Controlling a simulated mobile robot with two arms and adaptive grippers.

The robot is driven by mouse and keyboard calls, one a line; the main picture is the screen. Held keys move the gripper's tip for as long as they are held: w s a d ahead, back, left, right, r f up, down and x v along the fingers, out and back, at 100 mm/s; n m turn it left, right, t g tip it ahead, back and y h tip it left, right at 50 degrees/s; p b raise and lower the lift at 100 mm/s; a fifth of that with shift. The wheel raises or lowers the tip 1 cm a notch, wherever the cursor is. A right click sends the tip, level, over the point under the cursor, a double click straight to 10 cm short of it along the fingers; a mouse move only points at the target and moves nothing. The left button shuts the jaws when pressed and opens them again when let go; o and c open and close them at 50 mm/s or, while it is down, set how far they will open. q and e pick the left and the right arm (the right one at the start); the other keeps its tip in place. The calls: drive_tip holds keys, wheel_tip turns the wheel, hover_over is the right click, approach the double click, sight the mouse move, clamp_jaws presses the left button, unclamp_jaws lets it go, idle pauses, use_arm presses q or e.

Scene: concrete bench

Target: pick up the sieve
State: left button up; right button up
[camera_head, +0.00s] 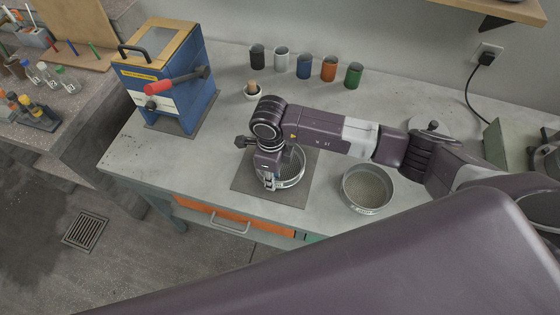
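The sieve (292,178) is a round metal ring with a mesh, lying on a dark grey mat (243,181) near the front edge of the bench. My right arm reaches in from the right. Its gripper (268,181) points down at the left part of the sieve and overlaps its rim in the picture. The arm hides part of the sieve, and I cannot tell whether the fingers are open or closed on the rim. My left gripper is not in view.
A round metal pan (368,207) of grainy material stands right of the mat. A blue machine (190,100) with a red-handled lever (165,87) stands left. Several colored cups (305,66) and a small mortar (252,92) are behind. The bench (190,160) is clear left of the mat.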

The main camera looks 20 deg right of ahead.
drive_tip(key=shift+f, duration=0.85)
drive_tip(key=shift+c, duration=0.2)
clamp_jaws()
drive_tip(key=shift+r, duration=0.15)
